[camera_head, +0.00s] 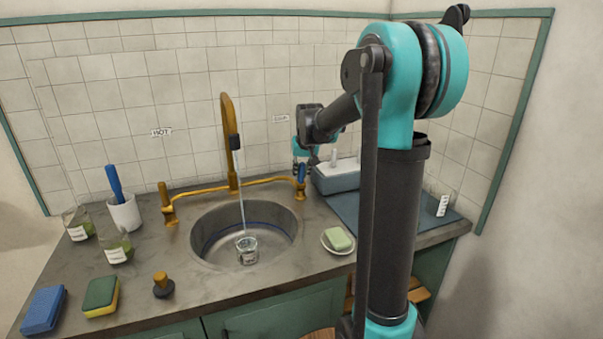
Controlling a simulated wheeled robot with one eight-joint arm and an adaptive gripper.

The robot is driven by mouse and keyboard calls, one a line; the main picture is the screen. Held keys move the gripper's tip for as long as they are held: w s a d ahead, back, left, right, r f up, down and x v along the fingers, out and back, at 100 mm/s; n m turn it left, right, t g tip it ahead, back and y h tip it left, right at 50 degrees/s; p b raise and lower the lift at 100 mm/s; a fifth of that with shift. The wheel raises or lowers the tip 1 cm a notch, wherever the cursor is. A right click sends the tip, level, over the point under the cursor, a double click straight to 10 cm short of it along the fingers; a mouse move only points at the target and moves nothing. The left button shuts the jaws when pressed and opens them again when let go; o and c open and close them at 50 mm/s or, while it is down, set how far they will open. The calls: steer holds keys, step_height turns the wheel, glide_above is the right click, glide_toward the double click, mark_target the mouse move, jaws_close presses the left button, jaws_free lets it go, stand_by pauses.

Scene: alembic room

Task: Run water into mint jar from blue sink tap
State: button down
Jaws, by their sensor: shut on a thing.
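A small clear glass jar (247,252) with a pale label stands in the round sink (205,240), under the spout of the brass tap (228,135). A thin stream of water (241,200) runs from the dark nozzle down into or onto the jar; the water level inside is too small to tell. The label is too small to read. The blue tap handle (302,173) is at the right end of the brass pipe. My gripper (302,164) is at this handle and shut on it, pointing down; its fingers are small and partly hidden.
A sponge (101,297), blue cloth (43,310) and stopper (163,285) lie in front. A soap dish (338,241) and grey-blue box (340,178) are at the right.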

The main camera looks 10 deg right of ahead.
steer(key=shift+w, duration=0.1)
steer(key=shift+w+a+g, duration=0.15)
steer(key=shift+w+g, duration=0.45)
steer(key=shift+g, duration=0.7)
steer(key=shift+r, duration=0.1)
steer(key=c, duration=1.3)
jaws_free()
steer(key=shift+c, duration=0.2)
steer(key=r, duration=0.4)
steer(key=s+r, duration=0.1)
steer(key=r, duration=0.3)
steer(key=s+r, duration=0.1)
steer(key=r, duration=0.2)
steer(key=shift+r, duration=0.4)
steer(key=shift+s, duration=0.1)
